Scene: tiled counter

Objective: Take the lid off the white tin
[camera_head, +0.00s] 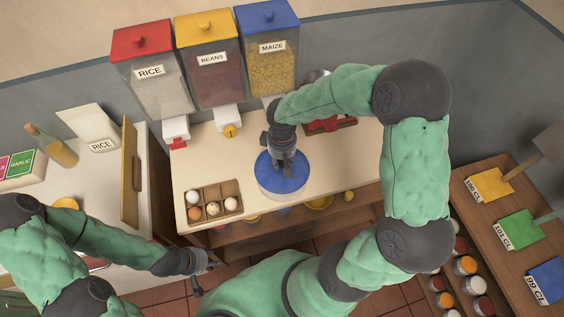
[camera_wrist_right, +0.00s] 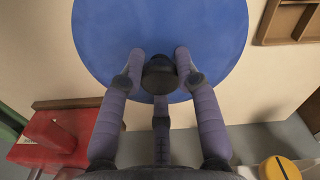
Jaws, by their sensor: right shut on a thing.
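A round blue lid (camera_head: 268,180) is on the counter's front part, under my right gripper (camera_head: 284,166). The lid fills the top of the right wrist view (camera_wrist_right: 215,40). A dark round knob (camera_wrist_right: 160,72) at the lid's middle sits between my right gripper's fingers (camera_wrist_right: 158,70), which are closed around it.
Rice (camera_head: 150,90), beans (camera_head: 213,80) and maize (camera_head: 270,65) dispensers stand behind. A wooden egg box (camera_head: 232,190) is left of the lid. A red object (camera_head: 330,123) stands behind right, partly behind my right arm. Bare counter (camera_head: 235,150) lies between egg box and dispensers.

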